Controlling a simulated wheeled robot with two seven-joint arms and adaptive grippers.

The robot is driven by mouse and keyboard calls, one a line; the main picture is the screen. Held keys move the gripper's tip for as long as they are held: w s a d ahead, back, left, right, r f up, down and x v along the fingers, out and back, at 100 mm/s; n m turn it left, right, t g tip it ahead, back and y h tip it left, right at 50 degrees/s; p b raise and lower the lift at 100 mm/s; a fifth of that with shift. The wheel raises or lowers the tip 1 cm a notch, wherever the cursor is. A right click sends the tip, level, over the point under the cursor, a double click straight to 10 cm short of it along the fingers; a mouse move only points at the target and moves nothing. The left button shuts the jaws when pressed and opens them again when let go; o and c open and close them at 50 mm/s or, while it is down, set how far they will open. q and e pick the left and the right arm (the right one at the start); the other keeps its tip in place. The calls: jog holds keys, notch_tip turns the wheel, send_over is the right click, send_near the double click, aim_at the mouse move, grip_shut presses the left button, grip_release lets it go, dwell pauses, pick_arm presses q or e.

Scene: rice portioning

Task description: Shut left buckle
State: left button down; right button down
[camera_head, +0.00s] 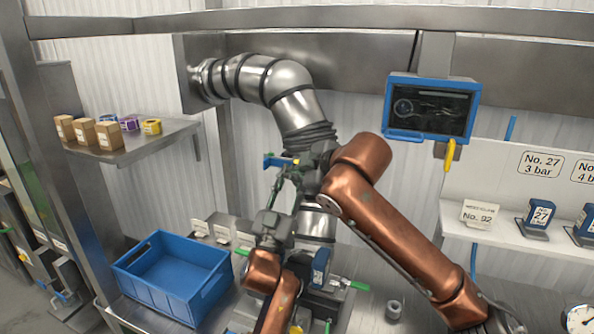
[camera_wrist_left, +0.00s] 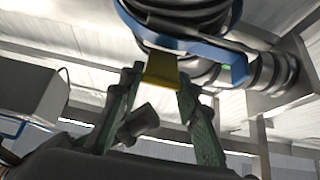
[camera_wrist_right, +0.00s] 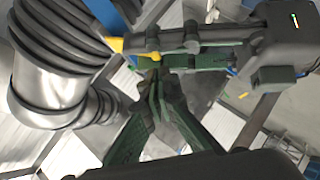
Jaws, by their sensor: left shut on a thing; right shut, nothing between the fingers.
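The left buckle shows as a blue clamp band (camera_wrist_left: 235,62) with a yellow tab (camera_wrist_left: 162,70), beside a dark ribbed sleeve on the steel pipe. In the head view its blue part (camera_head: 274,160) sticks out left of the pipe. My left gripper (camera_wrist_left: 158,78) reaches up from below with its green fingers shut on the yellow tab. It also shows in the head view (camera_head: 279,180). My right gripper (camera_wrist_right: 155,92) is shut and empty, close to the left gripper's fingers and the tab (camera_wrist_right: 116,45). In the head view my right gripper (camera_head: 300,167) partly hides the buckle.
The steel pipe (camera_head: 293,105) curves down from the wall to the bench. A blue crate (camera_head: 205,300) stands at lower left. A shelf (camera_head: 150,150) with small boxes is at left. A blue-framed screen (camera_head: 431,107) hangs right of the arms. The two grippers are crowded together.

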jog(key=shift+w+d+f, duration=0.3)
jog(key=shift+w+f, duration=0.4)
pick_arm(q)
jog(key=shift+s+r, duration=0.1)
pick_arm(e)
jog(key=shift+w+d+f, duration=0.2)
jog(key=shift+w+f, duration=0.1)
jog(key=shift+f, duration=0.35)
pick_arm(q)
jog(key=c, duration=1.8)
grip_release()
jog(key=o, duration=0.4)
pick_arm(e)
jog(key=shift+w, duration=0.2)
jog(key=shift+s, duration=0.1)
